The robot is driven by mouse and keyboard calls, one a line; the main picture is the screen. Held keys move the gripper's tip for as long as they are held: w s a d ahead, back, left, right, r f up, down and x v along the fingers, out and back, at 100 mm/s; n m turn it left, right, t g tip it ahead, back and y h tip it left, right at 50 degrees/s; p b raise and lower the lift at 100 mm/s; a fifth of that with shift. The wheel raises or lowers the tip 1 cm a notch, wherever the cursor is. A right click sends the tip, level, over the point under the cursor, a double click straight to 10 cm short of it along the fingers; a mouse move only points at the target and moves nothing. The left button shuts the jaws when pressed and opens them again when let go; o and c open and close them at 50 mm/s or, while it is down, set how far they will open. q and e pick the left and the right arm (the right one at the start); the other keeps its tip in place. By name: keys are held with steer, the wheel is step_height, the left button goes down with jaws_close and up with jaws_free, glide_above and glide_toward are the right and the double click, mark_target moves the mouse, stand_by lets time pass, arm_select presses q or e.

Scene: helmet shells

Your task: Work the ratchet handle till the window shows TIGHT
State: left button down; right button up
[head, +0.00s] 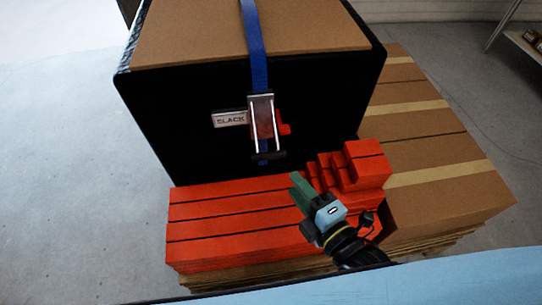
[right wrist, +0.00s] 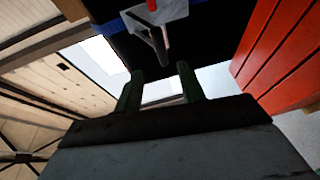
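The ratchet (head: 263,118), with a metal frame and a red part, sits on a blue strap (head: 253,45) on the front of a black case. Its handle's dark crossbar (head: 266,155) is at the bottom, and the handle hangs down along the case. The window (head: 230,119) left of it reads SLACK. My right gripper (head: 299,187) is below and right of the ratchet, apart from it, in front of red blocks. In the right wrist view my right gripper (right wrist: 160,82) has its green fingers apart with nothing between them; the ratchet (right wrist: 158,22) is ahead. My left gripper is not in view.
The black case (head: 180,145) has a brown top. Red stepped blocks (head: 235,215) lie in front of it, rising higher (head: 365,165) at right. Taped cardboard boxes (head: 435,140) lie behind them. Grey floor shows at left and right.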

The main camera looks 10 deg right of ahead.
mark_target(271, 159)
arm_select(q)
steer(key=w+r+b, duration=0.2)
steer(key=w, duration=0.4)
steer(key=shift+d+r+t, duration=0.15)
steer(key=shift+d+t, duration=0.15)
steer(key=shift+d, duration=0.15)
arm_select(e)
steer(key=shift+x, duration=5.6)
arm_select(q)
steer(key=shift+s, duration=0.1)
arm_select(e)
steer(key=shift+d, duration=0.1)
steer(key=shift+c, duration=0.4)
jaws_close()
